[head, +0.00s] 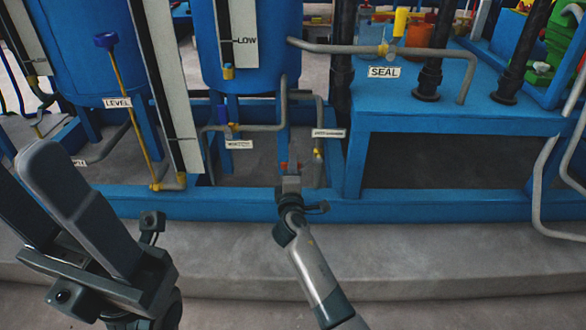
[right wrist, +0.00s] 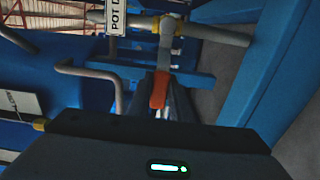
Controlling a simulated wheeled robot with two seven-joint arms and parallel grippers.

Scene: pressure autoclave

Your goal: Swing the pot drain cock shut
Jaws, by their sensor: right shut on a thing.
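The pot drain cock has an orange lever (right wrist: 159,90) that shows between my right fingers in the right wrist view. In the head view my right gripper (head: 292,172) reaches in low at the centre, under the blue vessel, and is shut on the lever. The gripper largely hides the lever there. My left gripper (head: 20,160) is at the lower left, its two dark fingers apart, with nothing seen between them.
A blue frame rail (head: 400,210) runs along the floor plinth below the cock. Grey pipes surround my right gripper, and a blue bench (head: 450,110) stands to its right. A yellow level rod (head: 130,110) and gauge stand left. The plinth (head: 430,260) in front is clear.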

